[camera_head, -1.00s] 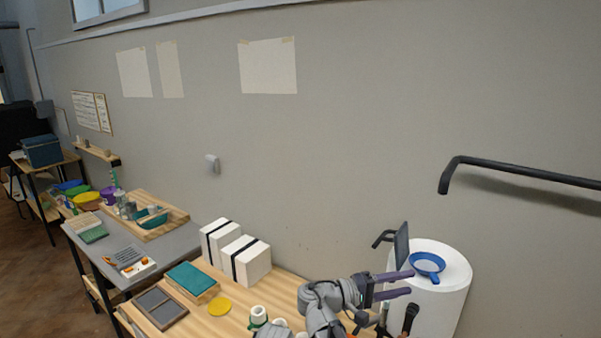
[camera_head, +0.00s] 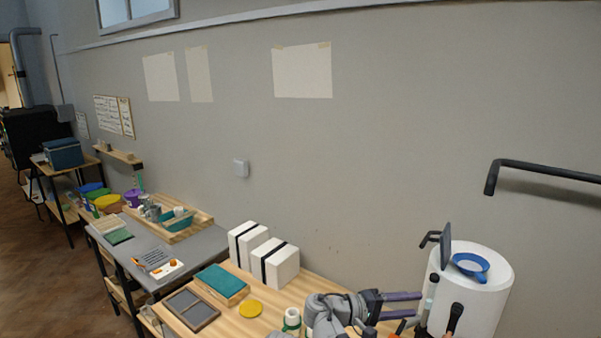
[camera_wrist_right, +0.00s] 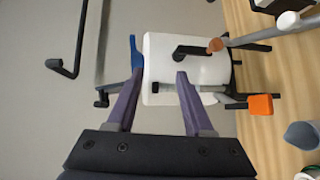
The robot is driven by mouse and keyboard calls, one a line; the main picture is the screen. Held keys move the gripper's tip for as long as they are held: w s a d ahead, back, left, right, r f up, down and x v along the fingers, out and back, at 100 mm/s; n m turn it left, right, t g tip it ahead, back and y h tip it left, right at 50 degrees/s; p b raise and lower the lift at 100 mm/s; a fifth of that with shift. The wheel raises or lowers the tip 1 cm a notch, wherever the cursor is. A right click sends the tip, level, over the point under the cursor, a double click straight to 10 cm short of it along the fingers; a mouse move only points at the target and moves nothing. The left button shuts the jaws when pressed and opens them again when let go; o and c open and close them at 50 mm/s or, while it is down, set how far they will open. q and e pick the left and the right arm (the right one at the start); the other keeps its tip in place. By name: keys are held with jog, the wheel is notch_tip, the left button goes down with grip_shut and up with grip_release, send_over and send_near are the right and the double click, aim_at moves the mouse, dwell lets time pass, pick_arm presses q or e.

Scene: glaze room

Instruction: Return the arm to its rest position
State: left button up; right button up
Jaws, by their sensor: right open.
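My right gripper (camera_head: 417,305) is low in the head view, left of a white drum (camera_head: 487,290). Its two purple fingers are spread apart with nothing between them. In the right wrist view the open fingers (camera_wrist_right: 159,75) point toward the white drum (camera_wrist_right: 190,48), which shows behind and between them. My grey right arm folds over the wooden table's (camera_head: 270,317) near end. My left gripper is not in the frames.
A blue round pan (camera_head: 471,266) sits on the drum. Dark-handled tools (camera_head: 453,320) stand close by the fingers. White boxes with black bands (camera_head: 282,267), a teal block (camera_head: 221,281) and a yellow disc (camera_head: 251,308) are on the table. A black wall rail (camera_head: 550,172) is at right.

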jog(key=s+a+f+n+g+y+b, duration=0.15)
jog(key=s+a+f+y, duration=0.25)
jog(key=f, duration=0.5)
jog(key=s+a+f+m+y+b, duration=0.1)
jog(key=s+a+f+y+b, duration=0.25)
jog(key=f, duration=0.55)
jog(key=s+a+f+y+b, duration=0.1)
jog(key=s+a+f+y, duration=0.2)
jog(key=a, duration=0.3)
jog(key=s+a+f+n+g+y+b, duration=0.1)
jog(key=s+a+f+y, duration=0.3)
jog(key=a+f, duration=0.1)
jog(key=shift+a+f, duration=0.25)
jog(key=shift+a, duration=0.35)
jog(key=shift+d+g+y, duration=0.1)
jog(key=shift+g+y, duration=0.15)
